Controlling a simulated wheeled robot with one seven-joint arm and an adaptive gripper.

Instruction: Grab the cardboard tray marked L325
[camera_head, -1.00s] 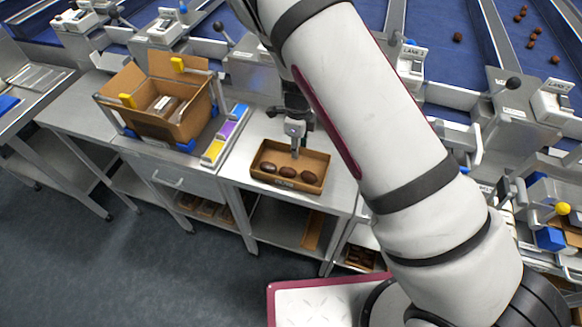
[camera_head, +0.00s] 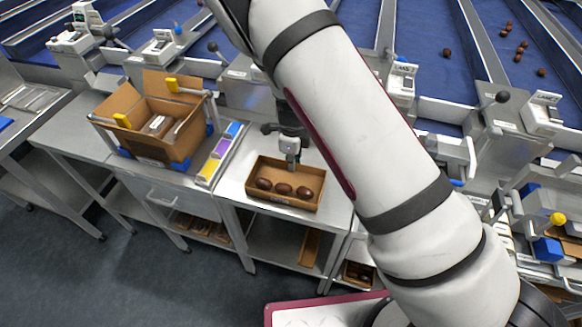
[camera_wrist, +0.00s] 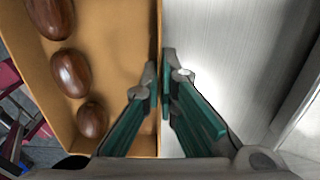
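A shallow brown cardboard tray (camera_head: 262,194) holding 3 dark dates stands on the metal table in the head view. A small mark shows on its front wall, too small to read. In the wrist view the tray (camera_wrist: 120,30) fills the left half, with its wall running down the middle. My gripper (camera_wrist: 161,78) straddles this wall, one finger inside the tray and one outside. The fingers look closed on the wall. In the head view my gripper (camera_head: 291,161) is at the tray's back wall. The tray appears to rest on the table.
A larger open cardboard box (camera_head: 150,130) with yellow clips stands to the left. A strip of yellow, purple and blue cards (camera_head: 219,148) lies between box and tray. Lane machinery (camera_head: 400,85) stands behind. Bare tabletop (camera_head: 235,180) shows left of the tray.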

